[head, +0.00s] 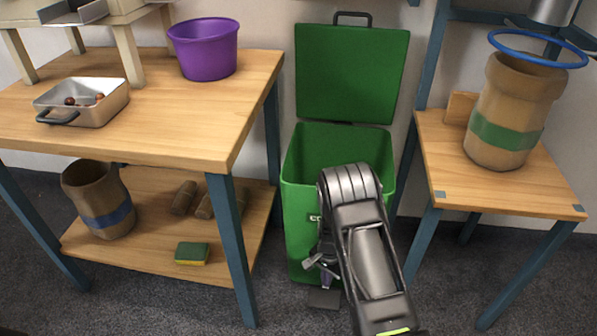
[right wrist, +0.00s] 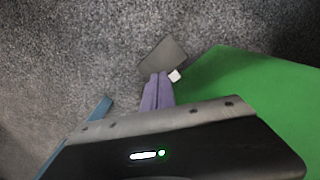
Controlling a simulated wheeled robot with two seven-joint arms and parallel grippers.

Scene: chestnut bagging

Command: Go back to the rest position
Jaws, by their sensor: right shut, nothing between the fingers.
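My right arm reaches down in front of the green bin (head: 300,215), covering part of its front. My right gripper (head: 326,284) is low beside the bin's front, above its grey foot pedal (head: 322,299). In the right wrist view its purple fingers (right wrist: 157,92) are together with nothing between them, pointing down toward the pedal (right wrist: 164,57) and the carpet. I cannot tell whether the fingertips touch the pedal. The bin's lid (head: 352,75) stands open, leaning up at the back. My left gripper is not in view.
A wooden table (head: 190,120) at left bears a purple bucket (head: 205,50) and a metal pan (head: 100,110) with chestnuts. Its lower shelf (head: 140,240) holds a blue-banded sack (head: 98,200) and a sponge (head: 192,253). A green-banded sack (head: 510,110) stands on the right table (head: 520,190).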

